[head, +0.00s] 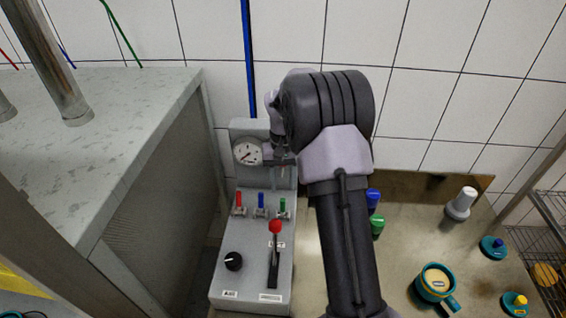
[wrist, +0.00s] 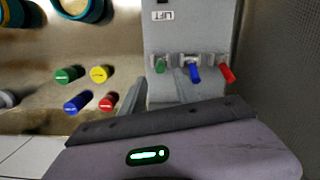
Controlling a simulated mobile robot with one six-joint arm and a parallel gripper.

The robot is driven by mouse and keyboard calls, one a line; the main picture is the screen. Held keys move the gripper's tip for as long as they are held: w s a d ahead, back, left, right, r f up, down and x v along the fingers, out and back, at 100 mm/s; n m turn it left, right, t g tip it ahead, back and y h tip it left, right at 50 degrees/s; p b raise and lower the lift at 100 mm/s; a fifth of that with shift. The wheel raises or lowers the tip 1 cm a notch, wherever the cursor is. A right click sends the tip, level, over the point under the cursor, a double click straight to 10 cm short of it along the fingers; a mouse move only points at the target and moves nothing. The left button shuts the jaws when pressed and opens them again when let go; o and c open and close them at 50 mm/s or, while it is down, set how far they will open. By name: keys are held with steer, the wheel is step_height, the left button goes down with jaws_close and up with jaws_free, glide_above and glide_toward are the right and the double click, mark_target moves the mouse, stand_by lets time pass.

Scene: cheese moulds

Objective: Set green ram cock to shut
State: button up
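The green ram cock (head: 282,205) is the rightmost of three small cocks on the grey control box (head: 228,275) in the head view. Its handle stands roughly upright. In the wrist view it shows as a short green handle (wrist: 160,66), left of the blue and red ones. My gripper (head: 279,162) is above and behind the cocks, beside the gauge, and is apart from the green handle. Nothing held is visible.
A blue cock (head: 261,205) and a red cock (head: 239,204) stand close beside the green one. In front are a red-knobbed lever (head: 275,228) and black knob (head: 233,261). A gauge (head: 247,152) stands behind. Moulds, including a teal one (head: 436,283), occupy the table at right.

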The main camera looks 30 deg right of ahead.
step_height(320, 180, up, 9)
steer(key=p, duration=0.1)
steer(key=shift+w+d, duration=0.25)
steer(key=shift+w, duration=0.15)
steer(key=shift+f, duration=0.1)
steer(key=shift+c, duration=0.2)
